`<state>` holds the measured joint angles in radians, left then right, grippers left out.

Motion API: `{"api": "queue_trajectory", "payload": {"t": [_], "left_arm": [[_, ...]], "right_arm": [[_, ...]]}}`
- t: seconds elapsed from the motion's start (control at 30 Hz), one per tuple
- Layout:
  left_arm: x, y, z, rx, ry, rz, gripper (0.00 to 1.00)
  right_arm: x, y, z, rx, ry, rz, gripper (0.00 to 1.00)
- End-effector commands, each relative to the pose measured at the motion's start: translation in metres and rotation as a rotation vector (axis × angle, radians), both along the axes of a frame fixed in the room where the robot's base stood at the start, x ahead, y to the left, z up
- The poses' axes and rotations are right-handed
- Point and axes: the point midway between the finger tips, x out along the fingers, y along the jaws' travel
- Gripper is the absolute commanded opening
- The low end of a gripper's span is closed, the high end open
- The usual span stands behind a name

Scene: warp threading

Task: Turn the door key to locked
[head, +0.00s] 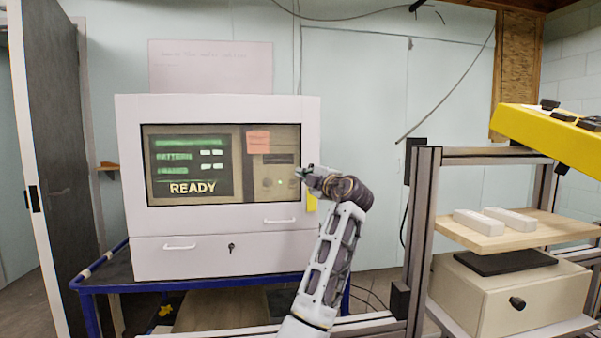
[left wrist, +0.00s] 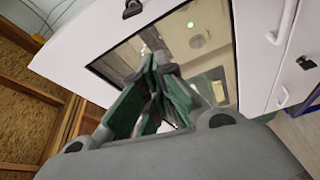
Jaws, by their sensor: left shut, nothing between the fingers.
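The white cabinet (head: 215,104) has a door with a dark window, and a lit screen (head: 188,168) behind it reads READY. A small dark key or lock fitting (left wrist: 132,8) is on the white door frame beside the window, at the top of the left wrist view; its turn position is unclear. In the head view that spot seems hidden by my left gripper (head: 299,173). A second small dark lock (head: 231,246) is on the lower drawer. My left gripper (left wrist: 158,68) is shut and empty, its tips in front of the window, apart from the fitting. My right gripper is not in view.
The door has a handle (head: 280,221), and the drawer below has another (head: 180,247). The cabinet stands on a blue-framed cart (head: 90,291). A metal-framed rack (head: 424,210) with a wooden shelf stands at right. A dark room door (head: 62,130) is at left.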

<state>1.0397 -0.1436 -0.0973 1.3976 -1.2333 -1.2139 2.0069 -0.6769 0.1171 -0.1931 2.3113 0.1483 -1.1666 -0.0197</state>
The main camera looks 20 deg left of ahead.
Motion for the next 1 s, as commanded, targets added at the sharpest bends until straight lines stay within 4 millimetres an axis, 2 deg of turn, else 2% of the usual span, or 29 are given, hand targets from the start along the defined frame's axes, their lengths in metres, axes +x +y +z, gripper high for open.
{"api": "queue_trajectory", "payload": {"t": [0.2, 0.6, 0.63, 0.83, 1.0], "left_arm": [[-0.013, -0.017, -0.001, -0.001, -0.001, 0.000, 0.00], [-0.017, -0.021, -0.002, 0.000, 0.000, 0.001, 0.00], [-0.017, -0.021, -0.002, 0.000, 0.000, 0.001, 0.01], [-0.016, -0.022, -0.001, 0.007, 0.011, -0.004, 0.27], [-0.013, -0.024, 0.000, 0.039, 0.055, -0.020, 0.27]], "right_arm": [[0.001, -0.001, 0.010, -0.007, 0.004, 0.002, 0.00], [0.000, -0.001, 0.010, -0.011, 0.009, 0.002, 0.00], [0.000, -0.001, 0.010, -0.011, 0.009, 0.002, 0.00], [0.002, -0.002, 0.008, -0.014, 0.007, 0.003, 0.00], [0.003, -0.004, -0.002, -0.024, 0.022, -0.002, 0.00]]}}
